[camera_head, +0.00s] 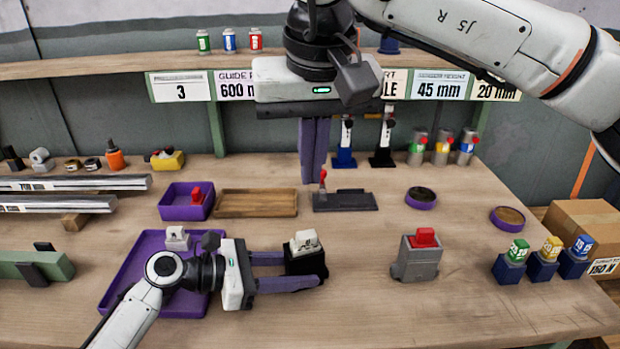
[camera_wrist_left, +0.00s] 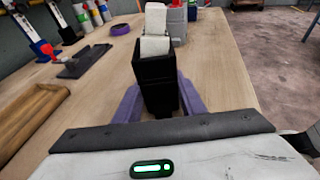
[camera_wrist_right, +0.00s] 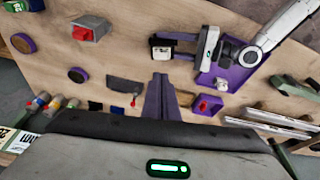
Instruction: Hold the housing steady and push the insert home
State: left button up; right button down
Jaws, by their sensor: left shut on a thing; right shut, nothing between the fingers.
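A black housing (camera_head: 303,264) stands on the table with a white insert (camera_head: 304,241) sticking out of its top. My left gripper (camera_head: 304,271) is shut on the housing, one purple finger on each side. In the left wrist view the housing (camera_wrist_left: 157,82) stands between the fingers and the insert (camera_wrist_left: 156,46) rises above its rim. How deep the insert sits inside is hidden. My right gripper (camera_head: 313,182) is shut and empty, pointing down, above and behind the housing. In the right wrist view its closed fingers (camera_wrist_right: 160,80) are apart from the housing.
A grey block with a red top (camera_head: 418,258) stands right of the housing. A purple tray (camera_head: 120,270) with a white part lies beneath my left arm. A wooden tray (camera_head: 255,204) and a dark fixture with a red handle (camera_head: 345,201) lie behind. Table between housing and grey block is clear.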

jog(key=shift+r, duration=0.1)
send_near(303, 233)
jog(key=shift+x, duration=3.15)
